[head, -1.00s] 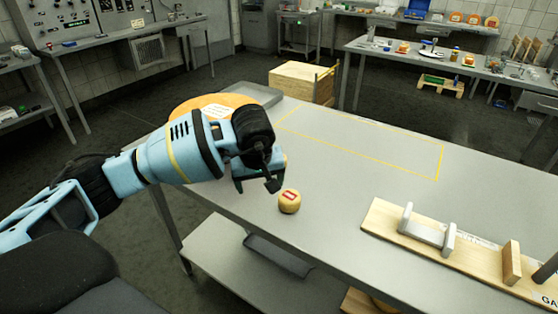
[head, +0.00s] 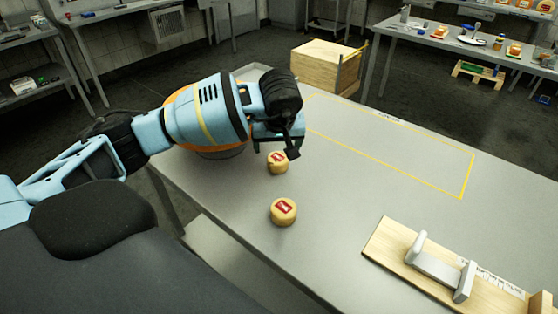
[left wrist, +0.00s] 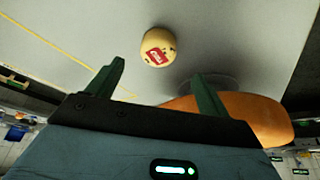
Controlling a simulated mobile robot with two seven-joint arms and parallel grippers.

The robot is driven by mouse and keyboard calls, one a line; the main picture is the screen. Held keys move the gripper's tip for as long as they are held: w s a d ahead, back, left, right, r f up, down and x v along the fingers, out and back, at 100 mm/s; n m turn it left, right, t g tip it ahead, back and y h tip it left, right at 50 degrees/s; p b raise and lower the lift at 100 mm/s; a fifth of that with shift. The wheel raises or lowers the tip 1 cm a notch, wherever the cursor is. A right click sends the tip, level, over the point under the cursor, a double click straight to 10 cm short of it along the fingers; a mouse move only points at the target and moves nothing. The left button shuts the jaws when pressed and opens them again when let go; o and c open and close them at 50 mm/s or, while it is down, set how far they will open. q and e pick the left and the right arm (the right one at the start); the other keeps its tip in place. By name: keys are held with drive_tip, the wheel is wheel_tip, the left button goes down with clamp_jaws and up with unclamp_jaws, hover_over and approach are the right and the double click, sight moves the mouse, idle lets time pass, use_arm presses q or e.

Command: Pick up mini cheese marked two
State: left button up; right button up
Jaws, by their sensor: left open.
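Two small round yellow cheeses with red labels stand on the grey table in the head view. The nearer mini cheese (head: 284,214) stands clear of the gripper. The farther mini cheese (head: 277,163) is just below and beside my left gripper (head: 279,143). I cannot read for sure which one is marked two. In the left wrist view one mini cheese (left wrist: 158,47) lies beyond the fingertips, roughly in line with the gap between them. My left gripper (left wrist: 161,82) is open and empty there. My right gripper is not in view.
A large orange cheese wheel (head: 180,103) is partly hidden behind my left arm; it also shows in the left wrist view (left wrist: 255,112). A wooden board with a grey handle (head: 437,272) lies at the right. The yellow-outlined area (head: 390,140) is empty.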

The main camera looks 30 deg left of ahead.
sight(278, 158)
use_arm(q)
drive_tip(key=shift+x, duration=3.7)
drive_tip(key=shift+d, duration=0.15)
drive_tip(key=c, duration=1.1)
drive_tip(key=shift+w+r, duration=0.1)
drive_tip(key=shift+r, duration=0.05)
wheel_tip(278, 158, up, 10)
drive_tip(key=shift+f, duration=0.1)
